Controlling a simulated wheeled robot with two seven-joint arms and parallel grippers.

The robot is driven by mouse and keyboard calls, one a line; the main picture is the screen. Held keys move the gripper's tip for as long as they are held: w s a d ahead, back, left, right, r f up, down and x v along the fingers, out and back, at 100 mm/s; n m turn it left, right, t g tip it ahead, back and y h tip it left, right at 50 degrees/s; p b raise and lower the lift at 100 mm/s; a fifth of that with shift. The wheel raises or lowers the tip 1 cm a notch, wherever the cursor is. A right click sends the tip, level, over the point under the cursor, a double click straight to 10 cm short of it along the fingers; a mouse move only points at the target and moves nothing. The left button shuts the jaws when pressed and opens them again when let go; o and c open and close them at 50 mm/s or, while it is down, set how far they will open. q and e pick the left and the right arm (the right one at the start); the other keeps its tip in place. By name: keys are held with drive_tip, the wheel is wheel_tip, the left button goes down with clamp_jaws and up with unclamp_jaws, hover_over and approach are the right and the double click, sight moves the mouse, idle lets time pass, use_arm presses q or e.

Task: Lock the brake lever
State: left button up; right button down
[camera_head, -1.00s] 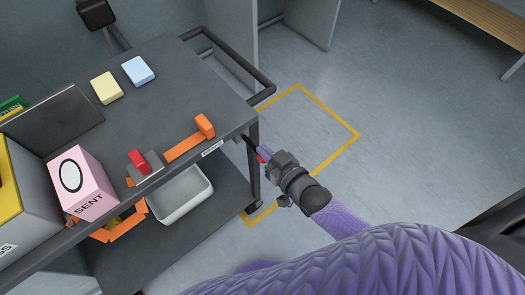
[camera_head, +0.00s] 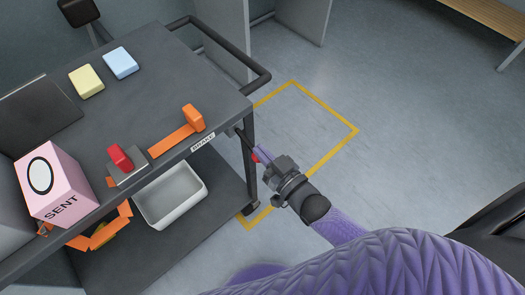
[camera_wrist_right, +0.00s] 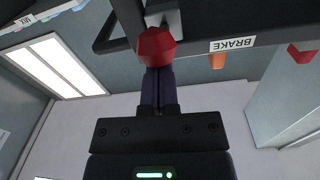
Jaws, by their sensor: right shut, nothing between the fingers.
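The brake lever is a dark rod with a red knob (camera_head: 255,156), at the right end of the cart's front edge, beside the white BRAKE label (camera_head: 203,142). In the right wrist view the red knob (camera_wrist_right: 156,46) is large, right at the tips of my fingers, and the label (camera_wrist_right: 233,44) is to its right. My right gripper (camera_head: 262,153) is shut and empty, its fingertips at the knob. I cannot tell whether they touch it. The knob hides part of the fingertips in the wrist view. My left gripper is not in view.
The dark cart top (camera_head: 150,75) carries a pink SENT box (camera_head: 60,190), yellow and blue blocks, an orange bar (camera_head: 172,140) and a red-topped switch (camera_head: 120,157). A white bin (camera_head: 170,195) sits below. The yellow-outlined floor (camera_head: 310,125) right of the cart is clear.

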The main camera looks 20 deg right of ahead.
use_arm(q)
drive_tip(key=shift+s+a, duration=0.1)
use_arm(e)
drive_tip(key=shift+r, duration=0.15)
drive_tip(key=r+p, duration=0.4)
drive_tip(key=shift+w+d+r, duration=0.15)
drive_tip(key=shift+w+r, duration=0.05)
drive_tip(key=shift+w, duration=0.05)
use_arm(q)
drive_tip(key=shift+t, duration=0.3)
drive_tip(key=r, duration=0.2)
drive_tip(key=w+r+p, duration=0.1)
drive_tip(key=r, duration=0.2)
use_arm(e)
drive_tip(key=f+v, duration=0.1)
drive_tip(key=v, duration=0.8)
drive_tip(key=shift+s+f, duration=0.2)
drive_tip(key=shift+f, duration=0.1)
drive_tip(key=shift+f, duration=0.1)
